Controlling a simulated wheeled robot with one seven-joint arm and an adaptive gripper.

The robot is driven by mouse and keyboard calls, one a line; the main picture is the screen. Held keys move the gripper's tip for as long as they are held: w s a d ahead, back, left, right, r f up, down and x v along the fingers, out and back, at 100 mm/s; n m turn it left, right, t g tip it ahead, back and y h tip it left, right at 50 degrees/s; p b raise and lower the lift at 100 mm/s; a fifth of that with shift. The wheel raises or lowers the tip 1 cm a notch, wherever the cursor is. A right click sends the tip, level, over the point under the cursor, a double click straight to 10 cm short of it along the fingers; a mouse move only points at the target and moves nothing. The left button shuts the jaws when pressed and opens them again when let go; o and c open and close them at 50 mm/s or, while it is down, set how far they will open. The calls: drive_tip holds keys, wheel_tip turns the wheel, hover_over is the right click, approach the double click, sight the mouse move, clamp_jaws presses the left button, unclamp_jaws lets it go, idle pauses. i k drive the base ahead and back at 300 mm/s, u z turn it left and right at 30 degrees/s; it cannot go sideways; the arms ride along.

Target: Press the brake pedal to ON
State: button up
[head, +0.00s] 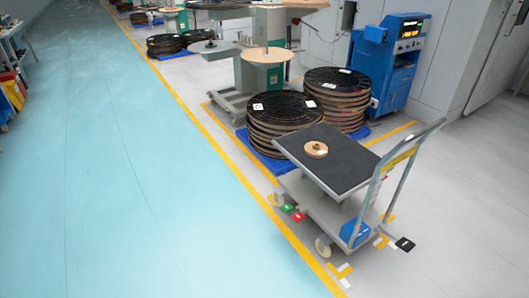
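A grey platform cart (340,168) with a dark top and an upright push handle (408,155) stands at the right of the middle in the head view. Low on its left side are a small green pedal tab (290,207) and a red pedal tab (298,217), side by side near a wheel. A black pedal-like piece (405,244) with a white mark sticks out low at the handle end. Any lettering is too small to read, so I cannot tell the brake's setting. My gripper is not in view.
A wooden disc (316,149) lies on the cart top, and a blue box (354,233) sits low on it. Stacked reels (285,125) and a blue machine (395,65) stand behind. The blue-green floor (130,200) left of the yellow line is clear.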

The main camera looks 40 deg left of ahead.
sight(296, 216)
drive_tip(key=u, duration=1.85)
drive_tip(key=i, duration=1.15)
drive_tip(key=z, duration=0.55)
